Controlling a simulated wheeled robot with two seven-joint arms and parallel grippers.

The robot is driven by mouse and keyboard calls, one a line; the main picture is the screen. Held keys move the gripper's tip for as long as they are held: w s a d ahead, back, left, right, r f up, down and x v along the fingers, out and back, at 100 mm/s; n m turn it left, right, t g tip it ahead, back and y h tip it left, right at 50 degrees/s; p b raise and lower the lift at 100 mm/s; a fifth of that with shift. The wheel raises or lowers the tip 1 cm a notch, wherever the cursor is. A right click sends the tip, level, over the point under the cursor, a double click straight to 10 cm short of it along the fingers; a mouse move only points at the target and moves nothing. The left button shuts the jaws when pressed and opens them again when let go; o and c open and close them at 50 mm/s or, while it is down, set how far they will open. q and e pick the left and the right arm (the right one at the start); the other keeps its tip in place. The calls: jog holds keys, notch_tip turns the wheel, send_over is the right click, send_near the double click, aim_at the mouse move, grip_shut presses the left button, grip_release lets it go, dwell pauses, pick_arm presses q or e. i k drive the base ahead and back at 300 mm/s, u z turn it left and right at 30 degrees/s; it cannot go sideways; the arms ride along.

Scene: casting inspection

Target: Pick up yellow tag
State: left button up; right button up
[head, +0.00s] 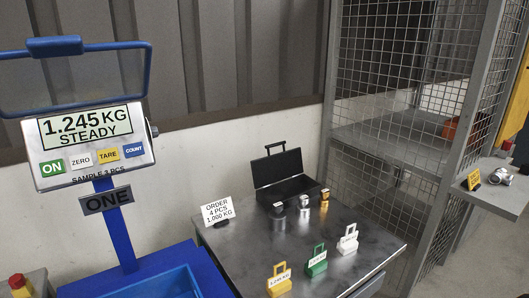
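A yellow tag (279,280) with an upright handle loop and a white printed label stands near the front left of the dark metal table (345,225). A green tag (317,261) and a white tag (348,240) of the same shape stand in a slanting row to its right and farther back. The tags are apart from one another. Neither of my grippers shows in the head view.
A scale display (88,140) reads 1.245 KG STEADY, above a blue tray (150,283) left of the table. An open black case (285,178), small metal weights (304,202) and an order card (217,211) stand at the table's back. A mesh cage (400,100) rises behind right.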

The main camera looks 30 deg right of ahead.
aim_at(278, 284)
jog(key=k, duration=0.5)
jog(key=z, duration=1.5)
jog(key=i, duration=0.5)
